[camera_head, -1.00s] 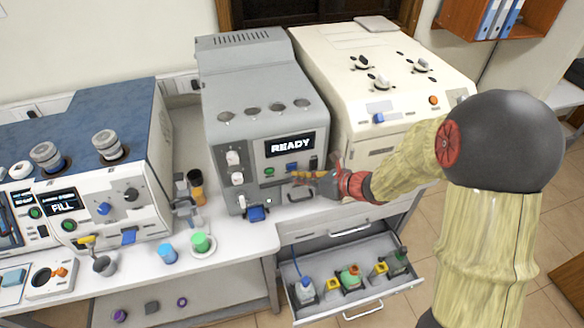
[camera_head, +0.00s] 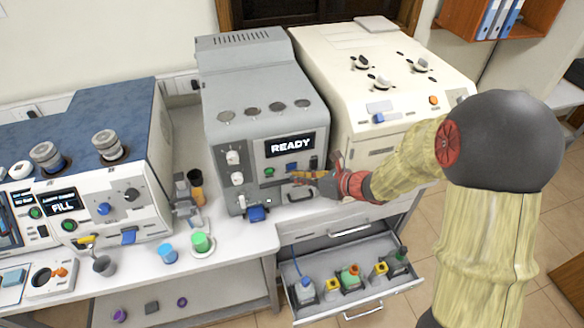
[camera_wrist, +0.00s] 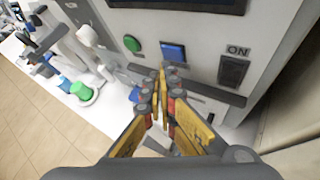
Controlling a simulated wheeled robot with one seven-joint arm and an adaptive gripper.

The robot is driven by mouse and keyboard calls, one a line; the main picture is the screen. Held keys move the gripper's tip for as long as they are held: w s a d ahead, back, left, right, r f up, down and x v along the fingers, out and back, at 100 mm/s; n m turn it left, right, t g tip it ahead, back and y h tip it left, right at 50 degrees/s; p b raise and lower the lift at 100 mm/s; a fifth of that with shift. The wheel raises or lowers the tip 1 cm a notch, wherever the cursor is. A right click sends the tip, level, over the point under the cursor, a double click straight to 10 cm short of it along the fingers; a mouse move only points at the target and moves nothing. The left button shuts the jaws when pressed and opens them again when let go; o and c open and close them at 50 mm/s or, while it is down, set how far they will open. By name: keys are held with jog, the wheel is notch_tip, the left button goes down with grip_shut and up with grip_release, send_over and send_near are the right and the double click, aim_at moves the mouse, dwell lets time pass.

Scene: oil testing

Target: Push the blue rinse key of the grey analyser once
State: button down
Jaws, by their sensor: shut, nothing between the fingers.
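The grey analyser (camera_head: 250,90) stands in the middle of the bench, its screen (camera_head: 290,145) reading READY. Its blue key (camera_head: 291,166) is below the screen, between a green key (camera_head: 269,171) and a dark switch; the blue key also shows in the wrist view (camera_wrist: 173,52), and the switch (camera_wrist: 233,71) is marked ON there. My gripper (camera_head: 296,177) is shut and empty in front of the panel, its tips (camera_wrist: 162,74) just below the blue key in the wrist view. I cannot tell whether the tips touch the panel.
A cream machine (camera_head: 390,75) stands close on the right and a blue-topped machine (camera_head: 80,125) on the left. An open drawer (camera_head: 350,300) with several bottles juts out below. A handle bar (camera_wrist: 210,92) runs below the keys.

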jog(key=shift+w, duration=0.15)
jog(key=shift+w+a, duration=0.15)
jog(key=shift+w, duration=0.05)
jog(key=shift+w+a, duration=0.1)
jog(key=shift+w, duration=0.3)
dwell(0.7)
jog(key=shift+s, duration=0.15)
jog(key=shift+s+d, duration=0.25)
jog(key=shift+s, duration=0.4)
jog(key=s, duration=0.2)
jog(key=s+d, duration=0.1)
jog(key=s, duration=0.1)
jog(key=shift+s+d+b, duration=0.2)
jog(key=shift+s+b, duration=0.15)
jog(key=shift+s, duration=0.05)
dwell(0.9)
